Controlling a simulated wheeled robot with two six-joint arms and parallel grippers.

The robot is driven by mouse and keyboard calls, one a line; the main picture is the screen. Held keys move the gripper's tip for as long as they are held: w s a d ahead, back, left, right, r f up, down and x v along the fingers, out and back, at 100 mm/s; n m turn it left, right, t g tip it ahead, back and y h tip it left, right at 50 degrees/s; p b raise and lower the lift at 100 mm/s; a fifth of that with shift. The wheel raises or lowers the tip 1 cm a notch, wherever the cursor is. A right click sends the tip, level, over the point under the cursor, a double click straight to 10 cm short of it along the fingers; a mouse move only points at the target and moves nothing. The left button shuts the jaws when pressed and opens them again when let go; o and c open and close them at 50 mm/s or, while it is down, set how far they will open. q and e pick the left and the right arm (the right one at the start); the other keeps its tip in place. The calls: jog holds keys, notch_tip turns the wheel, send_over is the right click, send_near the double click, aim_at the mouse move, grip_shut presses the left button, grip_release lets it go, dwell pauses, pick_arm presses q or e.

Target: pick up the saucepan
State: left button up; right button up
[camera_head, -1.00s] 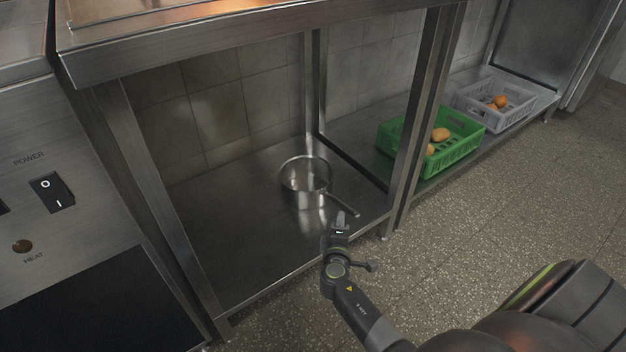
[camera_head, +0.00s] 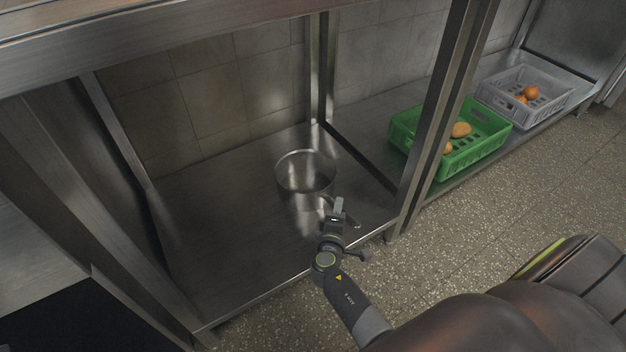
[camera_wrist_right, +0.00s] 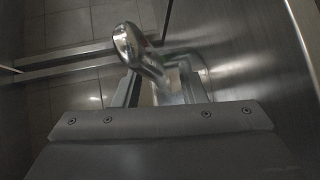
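The steel saucepan (camera_head: 305,180) stands upright on the lower steel shelf of the table. Its handle (camera_head: 352,218) points toward the front right, partly hidden by my right gripper (camera_head: 338,206). In the right wrist view the shiny handle (camera_wrist_right: 130,44) runs in from its rounded end toward the space between the two fingers of my right gripper (camera_wrist_right: 160,76). The fingers stand apart, one on each side of the handle; no firm hold shows. My left gripper is in neither view.
The shelf (camera_head: 225,235) is otherwise bare around the saucepan. A steel table leg (camera_head: 428,125) rises to its right. Beyond it, a green crate (camera_head: 478,148) and a grey crate (camera_head: 555,107) hold orange and tan produce. The table top's edge hangs over the shelf.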

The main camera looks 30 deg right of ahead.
jog(key=shift+c, duration=0.2)
grip_shut()
dwell(1.2)
jog(key=shift+r, duration=0.2)
